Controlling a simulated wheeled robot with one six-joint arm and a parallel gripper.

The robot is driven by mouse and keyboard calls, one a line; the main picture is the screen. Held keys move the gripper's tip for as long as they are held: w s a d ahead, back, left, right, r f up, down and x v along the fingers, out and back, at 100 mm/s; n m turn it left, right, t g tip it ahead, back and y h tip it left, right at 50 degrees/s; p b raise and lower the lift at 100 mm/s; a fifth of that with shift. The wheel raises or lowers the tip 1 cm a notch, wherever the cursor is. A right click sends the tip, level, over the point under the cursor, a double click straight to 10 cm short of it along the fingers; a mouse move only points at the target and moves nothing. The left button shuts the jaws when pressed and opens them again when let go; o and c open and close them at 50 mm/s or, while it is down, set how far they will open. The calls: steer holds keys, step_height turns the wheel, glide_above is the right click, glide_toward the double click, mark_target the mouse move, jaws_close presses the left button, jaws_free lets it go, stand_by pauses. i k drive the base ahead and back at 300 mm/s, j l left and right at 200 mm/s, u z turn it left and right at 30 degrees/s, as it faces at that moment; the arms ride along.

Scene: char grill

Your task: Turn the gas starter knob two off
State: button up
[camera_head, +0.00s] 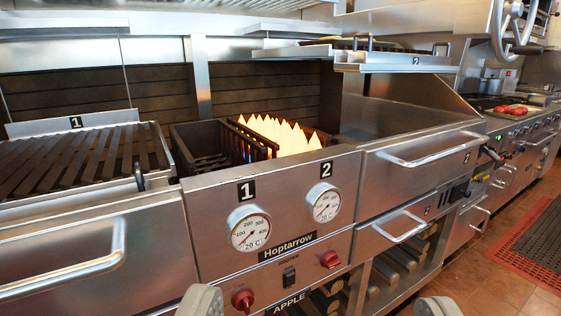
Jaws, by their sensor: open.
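The grill's front panel has two red knobs. The right red knob (330,259) sits below the gauge labelled 2 (325,203), and I take it as gas starter knob two. The left red knob (243,299) sits lower, below the gauge labelled 1 (249,229). Flames (275,133) burn in the open burner box behind the panel. My gripper (318,303) is open, with its two grey fingertips at the bottom edge. It is empty, and in the picture the right knob lies above the gap between them. The knob's exact setting is too small to read.
A black switch (289,277) sits between the knobs. A bar handle (62,262) sticks out at the left, and drawer handles (432,152) stick out at the right. A red mat (541,245) lies on the tiled floor at the right.

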mark_target(330, 259)
steer(key=i+l+u, duration=0.4)
steer(key=i+l, duration=0.2)
steer(key=i+l+u, duration=0.25)
steer(key=l, duration=0.3)
